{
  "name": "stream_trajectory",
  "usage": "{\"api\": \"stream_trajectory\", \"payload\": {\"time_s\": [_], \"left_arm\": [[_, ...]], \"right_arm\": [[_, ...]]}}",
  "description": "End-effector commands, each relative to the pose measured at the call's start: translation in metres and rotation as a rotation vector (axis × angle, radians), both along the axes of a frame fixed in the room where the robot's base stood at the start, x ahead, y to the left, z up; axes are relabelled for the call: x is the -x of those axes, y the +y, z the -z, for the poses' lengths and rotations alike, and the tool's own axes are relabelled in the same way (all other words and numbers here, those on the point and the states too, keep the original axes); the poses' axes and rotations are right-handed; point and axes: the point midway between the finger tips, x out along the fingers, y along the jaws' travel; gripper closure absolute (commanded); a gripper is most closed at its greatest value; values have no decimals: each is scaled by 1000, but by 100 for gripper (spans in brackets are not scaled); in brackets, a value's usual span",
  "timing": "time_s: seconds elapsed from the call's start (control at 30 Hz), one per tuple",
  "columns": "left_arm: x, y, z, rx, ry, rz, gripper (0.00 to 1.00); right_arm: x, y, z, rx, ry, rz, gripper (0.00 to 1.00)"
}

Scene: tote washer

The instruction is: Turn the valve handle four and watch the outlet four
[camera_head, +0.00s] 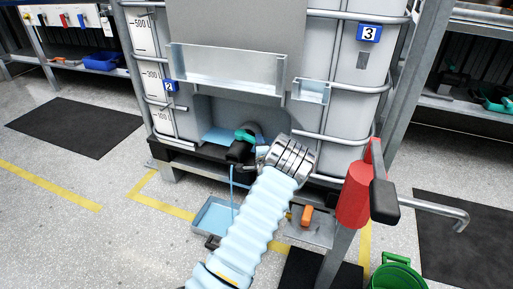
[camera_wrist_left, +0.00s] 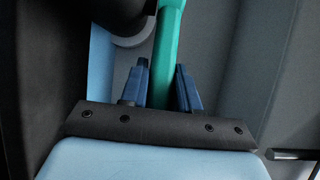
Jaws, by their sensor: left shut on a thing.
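A green valve handle (camera_head: 245,135) sits at the bottom front of the white tank (camera_head: 345,95). My left gripper (camera_head: 252,150) is at this handle, at the end of the light blue sleeved arm. In the left wrist view, the gripper's two blue fingers (camera_wrist_left: 162,82) are shut on the green handle (camera_wrist_left: 168,45), one on each side. The outlet is mostly hidden behind the gripper. A thin blue stream (camera_head: 232,178) runs down below the valve to a light blue tray (camera_head: 211,214) on the floor. Labels 2 and 3 show on the tank; I see no label 4. My right gripper is out of view.
A green bucket (camera_head: 397,273) is at the lower right. An orange-handled item (camera_head: 306,216) lies near the tray. Open floor lies to the left.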

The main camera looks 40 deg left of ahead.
Motion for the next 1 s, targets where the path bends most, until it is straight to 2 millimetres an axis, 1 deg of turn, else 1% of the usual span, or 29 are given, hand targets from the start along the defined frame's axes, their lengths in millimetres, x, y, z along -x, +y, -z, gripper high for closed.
{"api": "stream_trajectory", "payload": {"time_s": [0.03,0.13,0.5,0.73,1.0], "left_arm": [[1,1,4,0,1,37,100],[4,2,3,2,1,124,100],[29,9,4,4,-1,402,100],[37,12,3,3,1,505,100],[40,13,1,2,1,548,100]], "right_arm": [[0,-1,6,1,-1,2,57],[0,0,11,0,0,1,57],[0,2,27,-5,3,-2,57],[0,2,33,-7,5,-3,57],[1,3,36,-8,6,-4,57]]}}
